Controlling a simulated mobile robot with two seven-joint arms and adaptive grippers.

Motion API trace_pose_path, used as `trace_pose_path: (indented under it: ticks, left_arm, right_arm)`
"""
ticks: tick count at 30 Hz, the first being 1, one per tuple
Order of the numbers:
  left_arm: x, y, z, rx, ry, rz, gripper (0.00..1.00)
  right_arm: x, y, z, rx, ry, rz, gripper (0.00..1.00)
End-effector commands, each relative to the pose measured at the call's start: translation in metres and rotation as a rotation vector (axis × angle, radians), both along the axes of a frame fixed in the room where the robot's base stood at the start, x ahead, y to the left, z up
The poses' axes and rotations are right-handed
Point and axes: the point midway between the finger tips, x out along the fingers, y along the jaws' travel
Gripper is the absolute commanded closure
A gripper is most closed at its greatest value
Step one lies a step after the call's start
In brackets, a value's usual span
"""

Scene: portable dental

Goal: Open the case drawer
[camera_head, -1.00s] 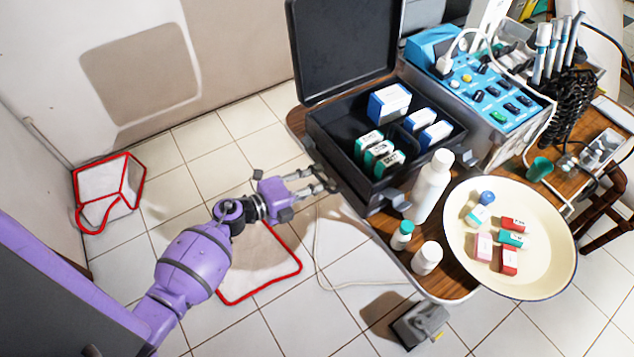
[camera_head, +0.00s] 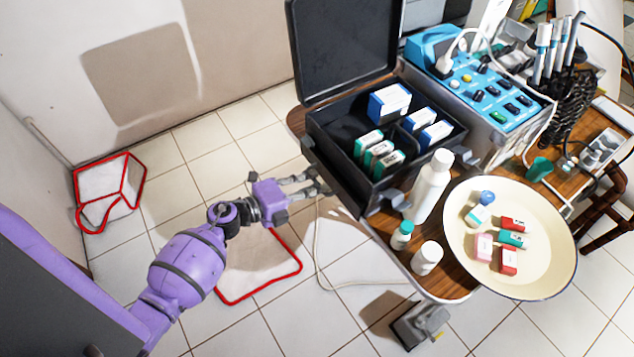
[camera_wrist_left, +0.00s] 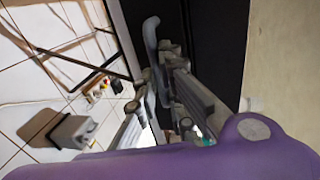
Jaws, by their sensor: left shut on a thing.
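The black case (camera_head: 430,165) stands open-lidded on the wooden table, with its lid (camera_head: 345,50) raised at the back. At its left-facing front, the dark drawer front (camera_head: 335,176) juts out slightly beyond the case body. My left gripper (camera_head: 318,184) reaches in from the left and is shut at this front, on the drawer handle. In the left wrist view, the fingers (camera_wrist_left: 160,88) close around a grey handle piece (camera_wrist_left: 151,35) against the dark front. The exact grip is partly hidden by the fingers. The drawer's inside is hidden. My right gripper is not in view.
White bottles (camera_head: 431,187) and a cream bowl (camera_head: 550,265) with small boxes stand right of the case. A blue-topped device (camera_head: 480,85) is behind. Open floor lies left of the table.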

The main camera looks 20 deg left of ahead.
Motion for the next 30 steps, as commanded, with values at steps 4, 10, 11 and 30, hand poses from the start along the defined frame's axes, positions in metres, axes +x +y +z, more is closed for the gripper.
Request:
trace_pose_path:
  ticks: [4, 10, 11, 30]
  left_arm:
    - [-0.024, 0.019, -0.004, 0.010, 0.006, 0.000, 1.00]
    - [-0.065, 0.050, -0.005, 0.011, 0.008, 0.000, 1.00]
    - [-0.071, 0.055, -0.005, 0.010, 0.009, 0.001, 1.00]
    - [-0.165, 0.128, -0.004, 0.008, 0.007, 0.001, 1.00]
  right_arm:
    - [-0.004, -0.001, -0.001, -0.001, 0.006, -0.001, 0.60]
    - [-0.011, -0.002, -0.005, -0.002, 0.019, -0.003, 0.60]
    - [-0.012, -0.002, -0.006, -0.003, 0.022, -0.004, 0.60]
    - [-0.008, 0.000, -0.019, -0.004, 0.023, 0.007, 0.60]
